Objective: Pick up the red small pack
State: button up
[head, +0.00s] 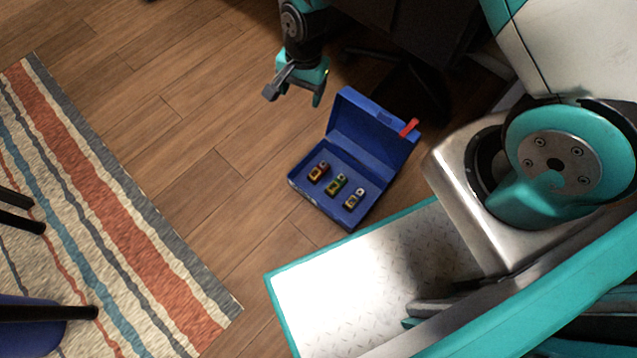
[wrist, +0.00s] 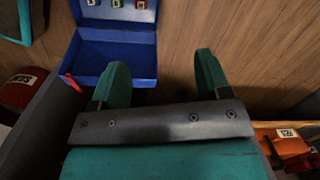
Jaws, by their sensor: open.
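An open blue case (head: 340,149) lies on the wooden floor. Three small packs sit in a row in its tray. The one at the left in the head view, with red and yellow on it, looks like the red small pack (head: 319,172). It shows at the top edge of the wrist view (wrist: 141,4), partly cut off. Beside it are a green one (head: 336,185) and a pale one (head: 354,198). My gripper (head: 295,88) is open and empty, up and left of the case in the head view. Its two fingers (wrist: 163,75) show apart in the wrist view.
The case's lid stands raised, with a red latch (head: 409,127) at its side. A dark red labelled object (wrist: 22,88) and an orange one (wrist: 292,148) show at the wrist view's edges. A striped rug (head: 110,215) lies left; floor between is clear.

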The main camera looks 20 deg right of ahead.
notch_tip(320, 180, down, 22)
jog(key=s+d+r+m+h+b, duration=0.1)
jog(key=s+d+m+b, duration=0.15)
jog(key=b, duration=1.15)
send_over(318, 169)
jog(key=shift+m, duration=0.45)
notch_tip(318, 169, down, 12)
jog(key=shift+w+r, duration=0.1)
jog(key=shift+w, duration=0.05)
jog(key=f+b, duration=0.2)
jog(key=f, duration=0.1)
jog(key=f+b, duration=0.2)
jog(key=f, duration=0.1)
jog(key=shift+s, duration=0.2)
jog(key=shift+r, duration=0.2)
jog(key=c, duration=1.1)
jog(key=shift+o, duration=0.2)
jog(key=shift+r, duration=0.1)
